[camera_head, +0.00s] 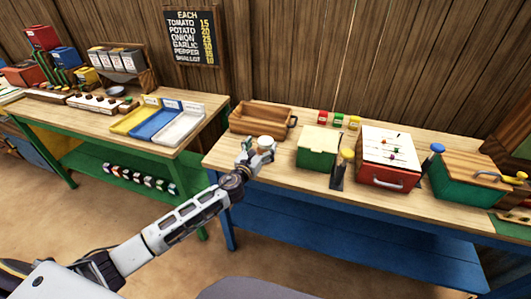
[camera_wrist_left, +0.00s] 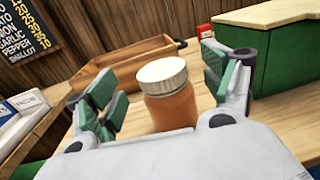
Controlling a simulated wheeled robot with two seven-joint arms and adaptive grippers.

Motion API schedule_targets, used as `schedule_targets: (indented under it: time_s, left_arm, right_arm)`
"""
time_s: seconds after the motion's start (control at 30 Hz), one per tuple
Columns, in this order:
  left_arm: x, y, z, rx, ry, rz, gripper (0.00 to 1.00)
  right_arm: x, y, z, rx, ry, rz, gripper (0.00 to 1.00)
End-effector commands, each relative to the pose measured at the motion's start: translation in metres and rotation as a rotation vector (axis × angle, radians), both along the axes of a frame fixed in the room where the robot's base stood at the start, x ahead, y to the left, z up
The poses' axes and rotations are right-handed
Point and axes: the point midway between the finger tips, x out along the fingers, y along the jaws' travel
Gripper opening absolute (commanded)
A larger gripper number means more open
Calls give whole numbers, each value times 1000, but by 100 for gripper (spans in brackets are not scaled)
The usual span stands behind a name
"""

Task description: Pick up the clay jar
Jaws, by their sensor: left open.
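The clay jar (camera_wrist_left: 170,105) is orange-brown with a pale, cream-coloured lid. In the left wrist view it stands upright on the wooden table top, between the two green-padded fingers of my left gripper. The fingers are spread, with a visible gap on each side of the jar, and its foot is hidden by the gripper body. In the head view my left gripper (camera_head: 254,155) is over the front left part of the table, and the jar's pale lid (camera_head: 265,142) shows just beyond it. My right gripper is not in view.
Behind the jar is an open wooden tray (camera_head: 262,119). Right of it stand a green box (camera_head: 317,147), a red box with a white top (camera_head: 388,160) and a wood-lidded green box (camera_head: 468,182). Small coloured blocks (camera_head: 339,119) lie at the back. Another table stands left.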

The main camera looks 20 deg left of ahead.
Motion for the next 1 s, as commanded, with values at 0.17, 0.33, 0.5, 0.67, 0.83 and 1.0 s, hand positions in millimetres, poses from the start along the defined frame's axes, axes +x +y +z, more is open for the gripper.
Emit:
schedule_targets:
  time_s: [0.17, 0.33, 0.5, 0.67, 0.83, 1.0]
  left_arm:
    - [15, -1, -1, -1, -1, 1, 82]
    - [30, -3, -2, 0, -1, 1, 82]
    - [41, -4, -2, 0, -1, 1, 82]
    - [45, -5, -2, 0, 0, 0, 82]
    - [45, -5, -3, 0, 0, 0, 82]
    - [45, -5, -3, 0, 0, 0, 82]
  right_arm:
    - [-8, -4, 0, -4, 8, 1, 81]
    - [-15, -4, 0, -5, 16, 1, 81]
    - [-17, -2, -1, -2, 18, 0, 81]
    - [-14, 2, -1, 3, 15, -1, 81]
    - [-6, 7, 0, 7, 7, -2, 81]
    - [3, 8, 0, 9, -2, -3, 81]
